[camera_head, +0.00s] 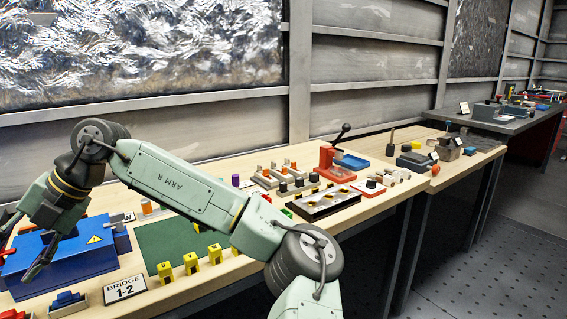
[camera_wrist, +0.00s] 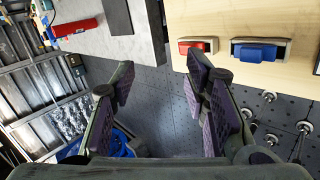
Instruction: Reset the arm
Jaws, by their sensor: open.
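My gripper (camera_head: 24,252) is at the far left of the head view, at the end of my bent green arm. It hangs in front of or over the blue box (camera_head: 88,262); the exact gap cannot be told. In the wrist view my gripper (camera_wrist: 160,75) has its two dark padded fingers wide apart. Nothing is between them but a view of the dark floor (camera_wrist: 155,108). My arm crosses the head view over the wooden bench (camera_head: 200,290) and hides part of it.
A green mat (camera_head: 165,240), yellow numbered blocks (camera_head: 191,263) and a "BRIDGE 1-2" sign (camera_head: 125,289) lie near my arm. A red lever press (camera_head: 332,162) stands farther along. The wrist view shows a red block (camera_wrist: 196,46) and blue block (camera_wrist: 257,53) in holders. Floor at right is clear.

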